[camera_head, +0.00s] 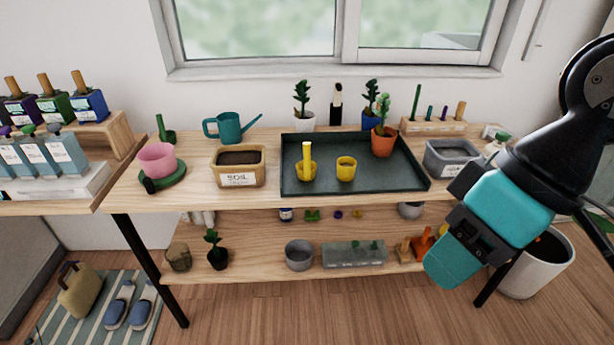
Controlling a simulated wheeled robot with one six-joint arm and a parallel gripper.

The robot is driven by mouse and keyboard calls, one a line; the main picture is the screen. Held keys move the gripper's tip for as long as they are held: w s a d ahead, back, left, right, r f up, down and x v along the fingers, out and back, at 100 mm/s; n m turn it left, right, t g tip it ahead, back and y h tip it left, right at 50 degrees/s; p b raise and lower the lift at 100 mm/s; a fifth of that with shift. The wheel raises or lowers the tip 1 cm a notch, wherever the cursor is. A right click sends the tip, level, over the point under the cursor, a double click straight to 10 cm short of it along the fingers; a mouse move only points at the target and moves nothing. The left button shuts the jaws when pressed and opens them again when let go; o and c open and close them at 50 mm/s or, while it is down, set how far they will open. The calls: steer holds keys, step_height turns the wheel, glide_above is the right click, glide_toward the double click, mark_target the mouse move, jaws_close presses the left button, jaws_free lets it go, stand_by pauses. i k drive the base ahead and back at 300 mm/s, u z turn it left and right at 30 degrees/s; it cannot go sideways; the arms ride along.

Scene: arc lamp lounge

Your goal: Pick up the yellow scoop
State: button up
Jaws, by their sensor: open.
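The yellow scoop (307,167) sits in the left part of a dark tray (290,187) on the table top, its handle pointing up. A small yellow cup (346,170) stands just to its right, apart from it. My gripper (452,262) is at the right, in front of the table's front edge and well away from the scoop. It is open; nothing shows between its fingers, though the arm partly hides them.
An orange potted plant (384,142) stands at the tray's back right. A soil box (238,167) is left of the tray, and a grey bin (455,157) is right of it. A lower shelf (240,268) holds several small items. The tray's front middle is clear.

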mark_target(306, 169)
steer(key=k, duration=1.1)
steer(key=u, duration=0.6)
steer(key=i, duration=0.65)
steer(key=u, duration=0.85)
steer(key=i, duration=0.9)
steer(key=z, duration=0.65)
steer(key=i, duration=0.9)
steer(key=z, duration=0.75)
